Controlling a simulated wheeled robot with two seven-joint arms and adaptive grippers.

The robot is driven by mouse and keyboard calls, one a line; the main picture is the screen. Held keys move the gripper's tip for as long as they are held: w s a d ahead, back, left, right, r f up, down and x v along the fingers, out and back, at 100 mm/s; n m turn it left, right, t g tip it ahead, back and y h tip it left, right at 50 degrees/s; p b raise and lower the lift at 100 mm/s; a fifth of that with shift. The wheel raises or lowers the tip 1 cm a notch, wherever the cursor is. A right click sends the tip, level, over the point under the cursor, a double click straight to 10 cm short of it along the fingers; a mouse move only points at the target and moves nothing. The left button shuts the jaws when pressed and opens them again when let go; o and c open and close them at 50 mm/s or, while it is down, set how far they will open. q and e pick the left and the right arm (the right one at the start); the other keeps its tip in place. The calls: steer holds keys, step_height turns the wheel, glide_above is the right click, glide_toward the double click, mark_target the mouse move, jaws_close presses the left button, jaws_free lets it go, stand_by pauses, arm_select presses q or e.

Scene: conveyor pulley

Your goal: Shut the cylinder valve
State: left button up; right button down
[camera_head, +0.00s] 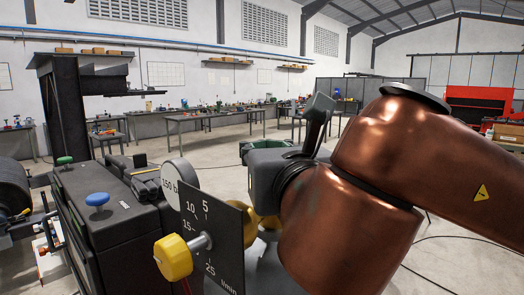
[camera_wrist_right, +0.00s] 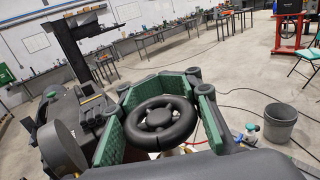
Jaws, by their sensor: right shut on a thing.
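In the right wrist view a black ring-shaped handwheel with spokes (camera_wrist_right: 181,132), the valve's wheel, sits between the green-padded fingers of my right gripper (camera_wrist_right: 165,88). The fingers are closed around its rim on both sides. In the head view my right gripper (camera_head: 262,150) shows only in part, its green pads just behind its dark body; the handwheel is hidden there. The cylinder body below the wheel cannot be made out. My left gripper is not in view.
A dark plate with a flow scale (camera_head: 222,240) and yellow knob (camera_head: 173,257) stands close left of my right arm, by a round gauge (camera_head: 180,183). A dark machine (camera_head: 125,225) with green and blue buttons is further left. A grey bucket (camera_wrist_right: 280,123) stands on open floor.

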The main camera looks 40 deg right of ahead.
steer(key=shift+a, duration=0.15)
steer(key=c, duration=2.1)
jaws_free()
steer(key=o, duration=0.3)
steer(key=shift+s+r, duration=0.1)
steer(key=shift+s, duration=0.1)
steer(key=shift+o, duration=1.4)
steer(key=shift+w, duration=0.1)
steer(key=v, duration=1.2)
